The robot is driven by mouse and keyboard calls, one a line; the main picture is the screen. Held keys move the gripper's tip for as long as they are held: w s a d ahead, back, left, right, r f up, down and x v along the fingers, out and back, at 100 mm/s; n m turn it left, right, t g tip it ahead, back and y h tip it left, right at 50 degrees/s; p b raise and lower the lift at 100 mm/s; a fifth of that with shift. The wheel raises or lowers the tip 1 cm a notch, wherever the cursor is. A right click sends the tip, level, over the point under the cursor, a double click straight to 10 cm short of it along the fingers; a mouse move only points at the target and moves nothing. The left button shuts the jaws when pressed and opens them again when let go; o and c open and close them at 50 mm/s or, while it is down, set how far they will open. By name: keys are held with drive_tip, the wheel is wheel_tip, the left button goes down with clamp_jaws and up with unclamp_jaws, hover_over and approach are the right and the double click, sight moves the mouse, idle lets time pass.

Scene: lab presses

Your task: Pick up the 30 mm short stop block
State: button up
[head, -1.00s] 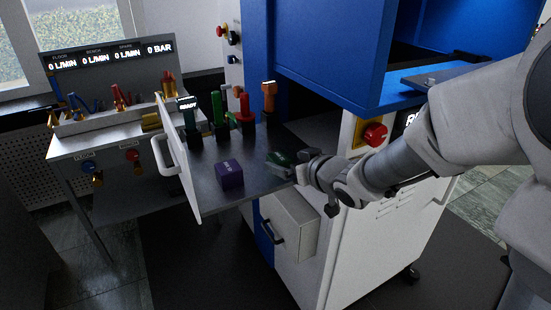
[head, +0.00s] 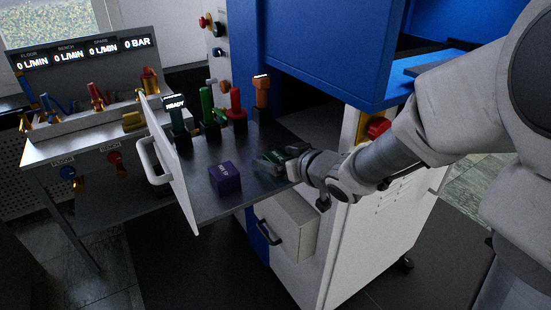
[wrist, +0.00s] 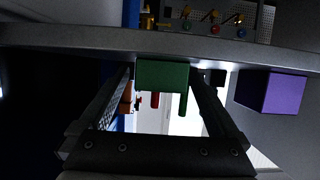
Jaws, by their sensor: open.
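A low dark-green block (head: 272,162) lies on the drawer surface, just ahead of my gripper (head: 285,158). In the wrist view the green block (wrist: 162,75) sits between the two open fingers, near their tips. I cannot tell whether the fingers touch it. A taller purple block (head: 225,177) stands on the same surface, to the left of the green one. The purple block (wrist: 270,92) also shows right of the fingers in the wrist view. Its label is too small to read, and I see no legible label on the green block.
The open drawer (head: 195,212) has a white front panel at left with a handle. Green, red and orange upright handles (head: 236,105) stand along its back. The blue press frame (head: 330,50) rises behind. Bare surface lies between the blocks and the handles.

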clamp_jaws()
idle(0.3)
